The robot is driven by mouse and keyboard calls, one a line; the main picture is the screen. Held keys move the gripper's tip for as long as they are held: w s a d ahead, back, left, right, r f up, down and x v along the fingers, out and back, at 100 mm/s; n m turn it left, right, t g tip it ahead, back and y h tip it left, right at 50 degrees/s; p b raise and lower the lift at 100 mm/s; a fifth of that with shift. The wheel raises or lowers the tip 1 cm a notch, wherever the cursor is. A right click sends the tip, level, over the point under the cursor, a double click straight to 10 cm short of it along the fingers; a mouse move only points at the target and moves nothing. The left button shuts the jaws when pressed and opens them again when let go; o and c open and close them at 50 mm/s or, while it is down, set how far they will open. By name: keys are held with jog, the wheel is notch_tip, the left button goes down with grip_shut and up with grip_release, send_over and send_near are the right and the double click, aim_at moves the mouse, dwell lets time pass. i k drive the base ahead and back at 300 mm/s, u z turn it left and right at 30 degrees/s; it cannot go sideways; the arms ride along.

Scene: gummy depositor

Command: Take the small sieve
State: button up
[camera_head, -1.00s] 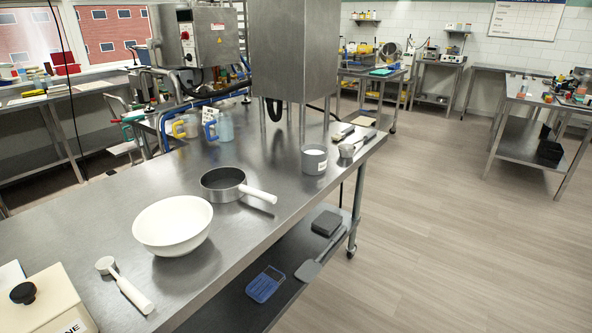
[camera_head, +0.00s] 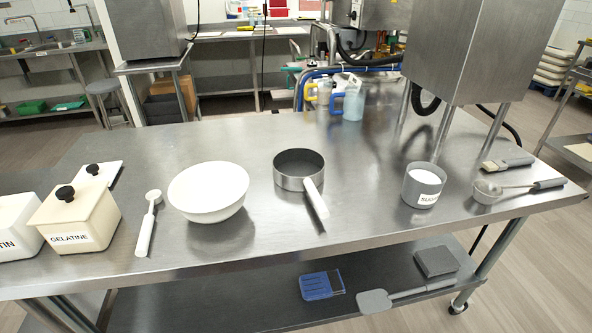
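What looks like the small sieve (camera_head: 487,191) lies at the right end of the steel table (camera_head: 345,226). It has a small round metallic bowl at its left, and a thin handle with a dark grip (camera_head: 549,184) points right. It lies to the right of a grey labelled cup and in front of a flat brush-like tool; fine mesh cannot be made out at this size. My gripper is not in view.
On the table stand a grey cup (camera_head: 423,187), a saucepan (camera_head: 297,172), a white bowl (camera_head: 209,194), a white scoop (camera_head: 149,222) and a gelatine box (camera_head: 74,220). A steel machine (camera_head: 473,50) rises behind the cup. The lower shelf (camera_head: 240,308) holds a blue dustpan-like item (camera_head: 321,286).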

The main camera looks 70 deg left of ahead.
aim_at(295, 169)
jog(key=u, duration=0.7)
jog(key=i, duration=0.85)
jog(key=u, duration=1.45)
jog(key=i, duration=0.4)
jog(key=u, duration=0.15)
